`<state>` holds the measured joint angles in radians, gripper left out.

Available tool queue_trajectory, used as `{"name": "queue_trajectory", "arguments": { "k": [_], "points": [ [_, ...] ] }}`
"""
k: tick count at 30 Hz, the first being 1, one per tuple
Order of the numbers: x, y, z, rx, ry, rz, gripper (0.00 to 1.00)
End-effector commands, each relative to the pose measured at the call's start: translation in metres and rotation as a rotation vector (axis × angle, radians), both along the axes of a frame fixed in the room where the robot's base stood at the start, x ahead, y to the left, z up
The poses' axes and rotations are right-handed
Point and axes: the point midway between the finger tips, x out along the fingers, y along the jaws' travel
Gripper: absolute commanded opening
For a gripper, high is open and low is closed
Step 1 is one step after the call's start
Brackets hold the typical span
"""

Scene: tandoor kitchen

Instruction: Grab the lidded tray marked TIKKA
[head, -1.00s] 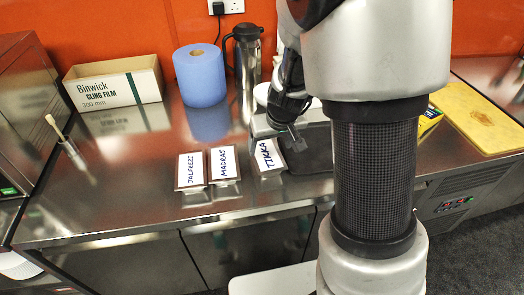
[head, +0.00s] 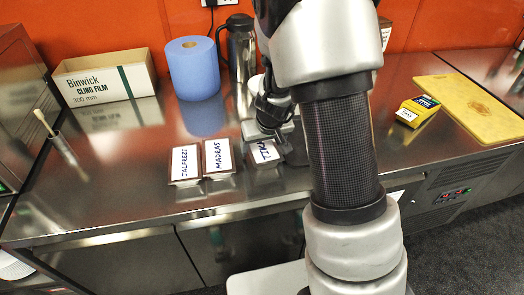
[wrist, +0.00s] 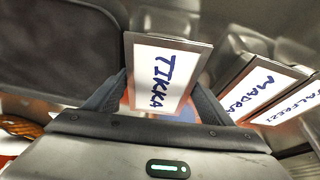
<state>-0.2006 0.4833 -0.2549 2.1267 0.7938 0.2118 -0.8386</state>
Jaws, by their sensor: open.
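The lidded tray marked TIKKA (head: 264,152) stands on the steel counter, to the right of the MADRAS tray, partly covered by my gripper in the head view. In the wrist view the TIKKA tray (wrist: 160,78) has a white label with blue letters. My gripper (head: 268,128) is low over this tray. In the wrist view my gripper (wrist: 157,95) is open, with one finger on each side of the tray's near end. I cannot tell whether the fingers touch it.
The MADRAS tray (head: 218,157) and JALFREZI tray (head: 186,164) stand close on the left. Behind are a blue paper roll (head: 195,68), a steel flask (head: 240,50) and a cling film box (head: 105,78). A yellow box (head: 417,110) and yellow board (head: 470,108) are at right.

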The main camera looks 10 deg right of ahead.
Motion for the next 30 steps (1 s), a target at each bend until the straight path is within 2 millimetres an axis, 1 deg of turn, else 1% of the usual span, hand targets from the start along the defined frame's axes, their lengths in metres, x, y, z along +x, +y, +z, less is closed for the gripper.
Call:
{"name": "queue_trajectory", "arguments": {
  "k": [26,27,29,30],
  "points": [
    [-0.0002,-0.0002,-0.0049,0.000,0.000,0.000,0.76],
    [-0.0002,-0.0002,-0.0049,0.000,0.000,0.000,0.72],
    [-0.0002,-0.0002,-0.0049,0.000,0.000,0.000,0.62],
    [-0.0002,-0.0002,-0.0049,0.000,0.000,0.000,0.56]
  ]
}}
